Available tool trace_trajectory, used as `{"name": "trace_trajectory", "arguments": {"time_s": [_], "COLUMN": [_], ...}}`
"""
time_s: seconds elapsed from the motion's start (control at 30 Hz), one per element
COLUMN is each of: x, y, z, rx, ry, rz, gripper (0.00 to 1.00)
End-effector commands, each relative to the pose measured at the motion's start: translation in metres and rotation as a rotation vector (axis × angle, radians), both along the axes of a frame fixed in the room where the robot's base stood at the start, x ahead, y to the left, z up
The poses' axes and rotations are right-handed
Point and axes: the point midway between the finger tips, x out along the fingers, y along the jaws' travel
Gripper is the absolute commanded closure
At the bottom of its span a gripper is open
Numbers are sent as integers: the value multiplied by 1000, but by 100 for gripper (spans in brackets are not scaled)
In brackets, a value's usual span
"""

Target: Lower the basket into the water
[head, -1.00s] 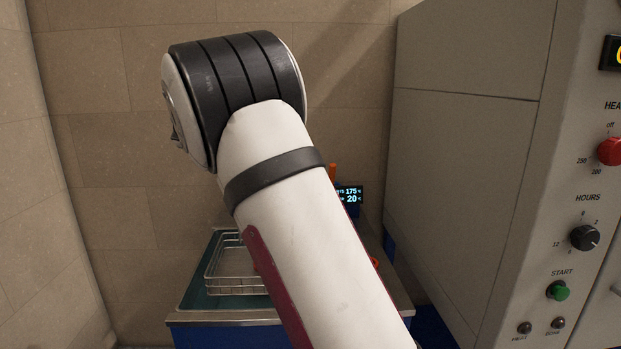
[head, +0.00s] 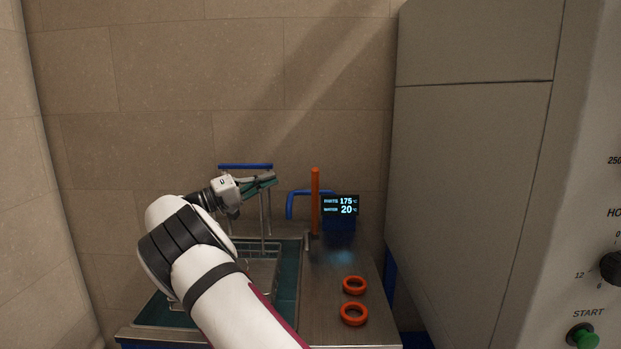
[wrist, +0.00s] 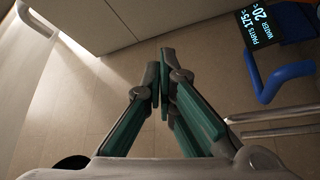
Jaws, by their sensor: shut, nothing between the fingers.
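The wire basket (head: 264,268) sits in the teal water tank (head: 288,285), partly hidden behind my arm in the head view. I cannot tell how deep it sits. Thin upright rods rise above it to a horizontal blue bar (head: 245,166), apparently its handle. My gripper (head: 274,179) is shut and empty, close to the right end of that bar in the picture. I cannot tell whether they touch. In the wrist view the green-padded fingertips (wrist: 164,78) are together, with nothing between them.
An orange post (head: 315,200) and a blue bent handle (head: 300,193) stand right of my gripper. A display (head: 341,205) reads parts 175, water 20. Two orange rings (head: 354,314) lie on the steel top (head: 325,275). A tall grey cabinet (head: 470,180) blocks the right.

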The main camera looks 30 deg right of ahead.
Motion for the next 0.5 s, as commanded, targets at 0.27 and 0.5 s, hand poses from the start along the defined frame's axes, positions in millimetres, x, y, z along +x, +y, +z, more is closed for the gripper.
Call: {"name": "trace_trajectory", "arguments": {"time_s": [0.27, 0.5], "x": [-1, -4], "y": [-3, -33], "z": [1, 8], "rx": [2, 3], "ry": [0, 1], "rz": [-2, -5], "gripper": [100, 100]}}
